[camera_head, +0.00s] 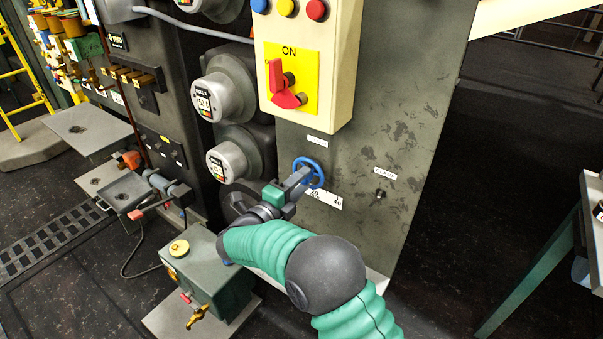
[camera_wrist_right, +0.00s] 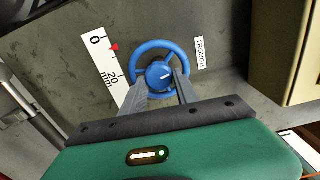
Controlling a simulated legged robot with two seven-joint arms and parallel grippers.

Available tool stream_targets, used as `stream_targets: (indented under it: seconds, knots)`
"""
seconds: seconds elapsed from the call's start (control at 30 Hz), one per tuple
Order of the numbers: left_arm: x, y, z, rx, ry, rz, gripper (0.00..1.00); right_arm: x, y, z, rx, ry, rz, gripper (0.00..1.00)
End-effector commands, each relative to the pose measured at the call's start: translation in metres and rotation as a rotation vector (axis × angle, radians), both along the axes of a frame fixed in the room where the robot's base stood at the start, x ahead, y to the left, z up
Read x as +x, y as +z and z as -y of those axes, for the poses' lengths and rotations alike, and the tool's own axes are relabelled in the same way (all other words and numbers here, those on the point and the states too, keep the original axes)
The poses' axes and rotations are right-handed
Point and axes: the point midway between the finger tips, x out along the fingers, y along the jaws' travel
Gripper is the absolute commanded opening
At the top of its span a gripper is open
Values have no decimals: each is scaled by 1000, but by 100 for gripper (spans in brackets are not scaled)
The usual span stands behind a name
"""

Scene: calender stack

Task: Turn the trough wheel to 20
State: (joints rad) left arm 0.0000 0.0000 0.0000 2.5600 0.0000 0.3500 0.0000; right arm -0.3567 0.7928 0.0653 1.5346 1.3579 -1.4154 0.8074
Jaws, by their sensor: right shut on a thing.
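The blue trough wheel (camera_head: 314,172) sits on the grey machine panel, under a cream switch box. In the right wrist view the wheel (camera_wrist_right: 150,45) shows its round rim and central hub, beside a label reading TROUGH. My right gripper (camera_head: 303,174) is shut on the wheel, its two fingers (camera_wrist_right: 160,86) on either side of the hub. The white scale (camera_wrist_right: 104,70) next to the wheel shows 0 and 20 mm. Its red pointer (camera_wrist_right: 115,47) stands between them, nearer 0. In the head view the scale (camera_head: 323,199) shows 20 and 40, partly hidden by my gripper.
The cream switch box (camera_head: 308,60) with a red ON switch (camera_head: 283,84) juts out above the wheel. Round gauges (camera_head: 222,98) stand to the left. A green tank (camera_head: 210,268) with a brass tap is low at the left.

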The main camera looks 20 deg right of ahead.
Motion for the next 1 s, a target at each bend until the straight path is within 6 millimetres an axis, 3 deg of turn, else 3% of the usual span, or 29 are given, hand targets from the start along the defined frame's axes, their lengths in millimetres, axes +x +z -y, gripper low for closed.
stream_targets:
  seconds: [0.1, 1.0]
  knots:
    - [0, 20, 0, 0, 0, 0, 36, 1, 5, -2, -67, 8, -89, 0]
    - [0, 112, 0, 0, 0, 0, 36, 2, 6, -4, -592, 10, -763, 0]
